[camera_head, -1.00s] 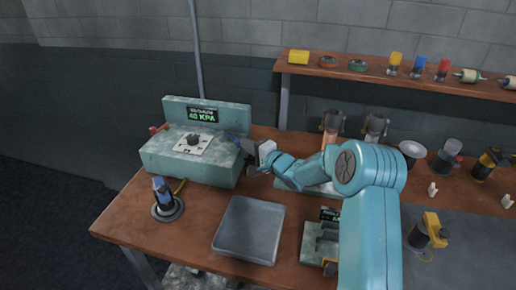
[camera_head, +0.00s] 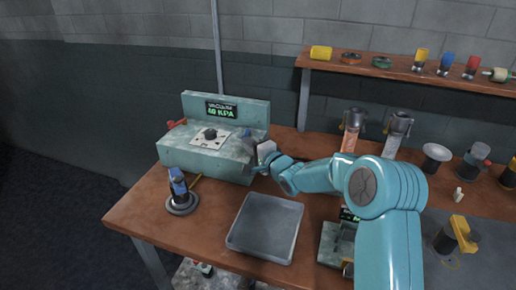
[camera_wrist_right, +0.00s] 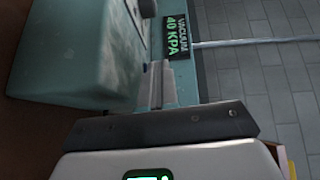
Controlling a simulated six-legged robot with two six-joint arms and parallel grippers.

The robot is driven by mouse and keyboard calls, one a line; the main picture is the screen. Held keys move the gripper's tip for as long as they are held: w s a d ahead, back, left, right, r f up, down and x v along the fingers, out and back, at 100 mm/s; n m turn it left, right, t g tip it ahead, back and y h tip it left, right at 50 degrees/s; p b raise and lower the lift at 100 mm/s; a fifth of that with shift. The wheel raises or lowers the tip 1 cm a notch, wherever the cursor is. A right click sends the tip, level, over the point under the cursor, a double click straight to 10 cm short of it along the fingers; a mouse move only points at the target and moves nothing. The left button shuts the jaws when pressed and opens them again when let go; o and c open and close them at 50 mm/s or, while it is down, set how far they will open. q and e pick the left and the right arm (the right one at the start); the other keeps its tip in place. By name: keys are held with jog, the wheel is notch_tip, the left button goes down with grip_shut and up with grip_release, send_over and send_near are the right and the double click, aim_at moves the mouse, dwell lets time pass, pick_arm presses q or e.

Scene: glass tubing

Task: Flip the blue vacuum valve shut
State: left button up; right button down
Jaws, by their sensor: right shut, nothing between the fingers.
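The teal vacuum box (camera_head: 195,159) stands at the back left of the bench. Its display (camera_head: 221,110) reads 40 KPA and also shows in the wrist view (camera_wrist_right: 177,38). My right gripper (camera_head: 254,147) is shut at the right end of the box, close to its front corner. The wrist view shows the closed fingers (camera_wrist_right: 157,84) pointing along the box, with nothing visible held. My left gripper is out of view.
A red handle (camera_head: 175,124) is on the box's left end. A grey tray (camera_head: 265,228) and a blue-and-black tool on a round stand (camera_head: 180,192) are in front of the box. A shelf (camera_head: 400,76) with small items hangs at the back right.

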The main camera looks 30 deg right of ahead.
jog(key=shift+w+a+b, duration=0.45)
jog(key=shift+a, duration=0.25)
jog(key=shift+a, duration=0.1)
jog(key=shift+s, duration=0.1)
